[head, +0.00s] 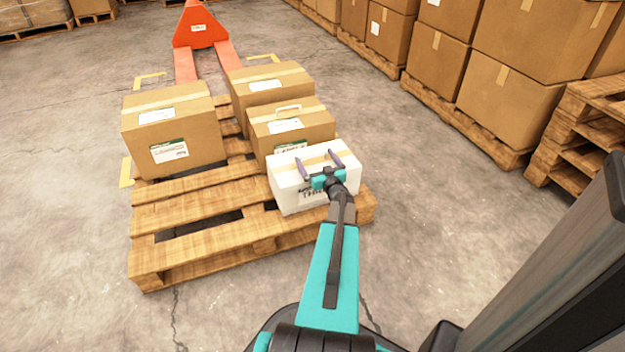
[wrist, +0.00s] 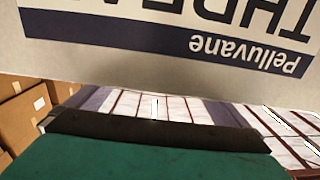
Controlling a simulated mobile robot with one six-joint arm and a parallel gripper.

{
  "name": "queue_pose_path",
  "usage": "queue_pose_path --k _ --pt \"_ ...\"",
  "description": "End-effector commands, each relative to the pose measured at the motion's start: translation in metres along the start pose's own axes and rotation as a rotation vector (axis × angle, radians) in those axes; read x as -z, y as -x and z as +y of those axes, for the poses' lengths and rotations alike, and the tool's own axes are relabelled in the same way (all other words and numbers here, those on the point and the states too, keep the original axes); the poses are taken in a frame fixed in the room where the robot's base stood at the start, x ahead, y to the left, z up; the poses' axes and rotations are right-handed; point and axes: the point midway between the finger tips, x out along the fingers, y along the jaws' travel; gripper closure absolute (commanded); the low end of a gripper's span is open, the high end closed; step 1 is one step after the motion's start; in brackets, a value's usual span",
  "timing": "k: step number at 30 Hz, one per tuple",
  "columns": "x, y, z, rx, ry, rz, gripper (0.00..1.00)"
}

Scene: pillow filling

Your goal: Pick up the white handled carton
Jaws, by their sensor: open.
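The white carton (head: 290,195) sits on the near right corner of the wooden pallet (head: 165,262), with a tan strip across its top and dark print on its near side. In the wrist view its white printed side (wrist: 130,62) fills the upper part, lettering upside down. My gripper (head: 316,157) is over the carton's top, its two purple fingers spread apart and pointing away from me. The fingers show partly in the wrist view, behind the carton's edge. No handle is clear to me, and I cannot tell whether the fingers touch the carton.
Brown cartons stand close behind the white one (head: 300,125), behind that (head: 292,78) and at the left (head: 190,133). An orange pallet jack (head: 203,32) is at the pallet's far end. Stacked boxes (head: 510,95) line the right. The pallet's near left slats are bare.

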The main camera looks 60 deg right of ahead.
Motion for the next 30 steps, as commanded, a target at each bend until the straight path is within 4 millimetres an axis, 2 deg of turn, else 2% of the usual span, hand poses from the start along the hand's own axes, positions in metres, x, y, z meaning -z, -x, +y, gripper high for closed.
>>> queue_pose_path --k 4,19,30 --pt "-0.001 -0.010 0.000 0.000 -0.001 -0.001 0.00" --pt "-0.002 -0.014 0.000 0.000 0.000 0.000 0.00" --pt "-0.005 -0.047 -0.001 0.001 0.000 0.001 0.00"
